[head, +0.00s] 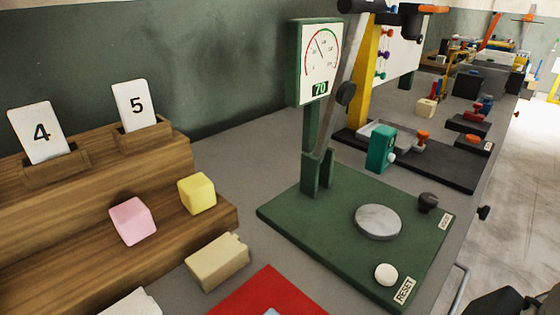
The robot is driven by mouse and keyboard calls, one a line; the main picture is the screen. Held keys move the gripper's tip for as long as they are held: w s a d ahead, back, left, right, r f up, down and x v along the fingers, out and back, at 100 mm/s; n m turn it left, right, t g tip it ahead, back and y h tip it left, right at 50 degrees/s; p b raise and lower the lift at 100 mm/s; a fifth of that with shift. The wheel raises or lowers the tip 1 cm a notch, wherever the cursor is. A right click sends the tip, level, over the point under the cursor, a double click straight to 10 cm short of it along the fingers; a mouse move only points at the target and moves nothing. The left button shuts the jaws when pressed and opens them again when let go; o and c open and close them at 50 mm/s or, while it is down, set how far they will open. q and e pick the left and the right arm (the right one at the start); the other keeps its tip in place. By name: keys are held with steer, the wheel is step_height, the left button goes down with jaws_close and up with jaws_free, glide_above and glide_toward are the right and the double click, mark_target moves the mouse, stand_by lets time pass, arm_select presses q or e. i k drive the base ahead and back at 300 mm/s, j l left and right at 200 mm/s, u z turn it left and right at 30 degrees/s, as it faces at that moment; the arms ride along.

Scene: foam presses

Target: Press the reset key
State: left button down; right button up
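The reset key is a round white button (386,273) on the front right part of the green press base (325,245). A white label reading RESET (404,290) is beside it. The base also carries a round grey metal plate (378,221) and a dark knob (428,202) next to another small label. A green post rises from the base to a dial gauge (320,60) with a display reading 70. Nothing covers the white button. I see no gripper fingers in the head view.
A wooden stepped rack (75,210) at left holds cards 4 and 5, a pink block (132,221) and a yellow block (197,193). A beige block (217,262) and a red mat (268,295) lie in front. A dark shape fills the bottom right corner. Another press stands behind.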

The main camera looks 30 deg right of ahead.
mark_target(386, 275)
steer(key=l+z, duration=0.6)
steer(key=z, duration=0.25)
steer(key=k, duration=0.05)
